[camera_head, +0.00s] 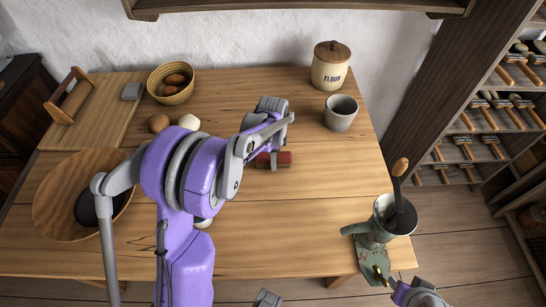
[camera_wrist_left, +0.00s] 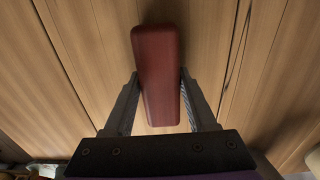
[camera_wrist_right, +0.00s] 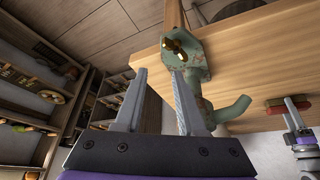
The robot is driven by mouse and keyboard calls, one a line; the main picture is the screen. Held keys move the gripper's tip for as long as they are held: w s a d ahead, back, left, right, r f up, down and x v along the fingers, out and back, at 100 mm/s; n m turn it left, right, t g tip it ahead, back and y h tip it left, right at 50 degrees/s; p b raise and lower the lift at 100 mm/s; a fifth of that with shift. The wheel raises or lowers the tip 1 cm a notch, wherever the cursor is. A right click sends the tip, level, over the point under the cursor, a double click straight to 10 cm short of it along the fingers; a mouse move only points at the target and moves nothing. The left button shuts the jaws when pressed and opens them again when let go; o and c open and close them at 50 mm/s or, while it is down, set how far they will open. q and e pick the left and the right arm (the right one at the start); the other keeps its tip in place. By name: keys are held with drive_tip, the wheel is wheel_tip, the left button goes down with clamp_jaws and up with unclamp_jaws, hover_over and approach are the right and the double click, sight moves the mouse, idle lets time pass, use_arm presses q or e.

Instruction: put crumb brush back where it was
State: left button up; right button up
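The crumb brush appears to be the dark red block (camera_head: 284,159) on the middle of the table, partly covered by my left gripper (camera_head: 273,160). In the left wrist view the red block (camera_wrist_left: 157,65) stretches lengthwise between the fingers of my left gripper (camera_wrist_left: 159,75). The fingertips are at or very near its two long sides; whether they press on it is unclear. It also shows at the right edge of the right wrist view (camera_wrist_right: 287,103), with a bristle strip. My right gripper (camera_wrist_right: 160,75) is open and empty, near the green grinder (camera_wrist_right: 190,60).
The grinder with a metal hopper (camera_head: 392,216) is at the table's front right corner. A grey cup (camera_head: 341,113), flour jar (camera_head: 331,66), bowl (camera_head: 171,84), large wooden bowl (camera_head: 55,205) and roller board (camera_head: 110,90) surround the area. The table right of the brush is clear.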

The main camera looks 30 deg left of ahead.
use_arm(q)
drive_tip(key=o, duration=0.3)
drive_tip(key=shift+o, duration=0.2)
wheel_tip(320, 180, up, 12)
drive_tip(key=p, duration=0.1)
drive_tip(key=s+d+n+t, duration=0.1)
drive_tip(key=s+d+n, duration=0.2)
drive_tip(key=s, duration=0.4)
drive_tip(key=s+d+f+n+t, duration=0.1)
drive_tip(key=s+d+n+t, duration=0.1)
drive_tip(key=s+d+n, duration=0.2)
drive_tip(key=s+d+n+t, duration=0.2)
drive_tip(key=s+d+n, duration=0.1)
drive_tip(key=s, duration=0.8)
drive_tip(key=shift+d+f+n, duration=0.2)
drive_tip(key=shift+n, duration=0.6)
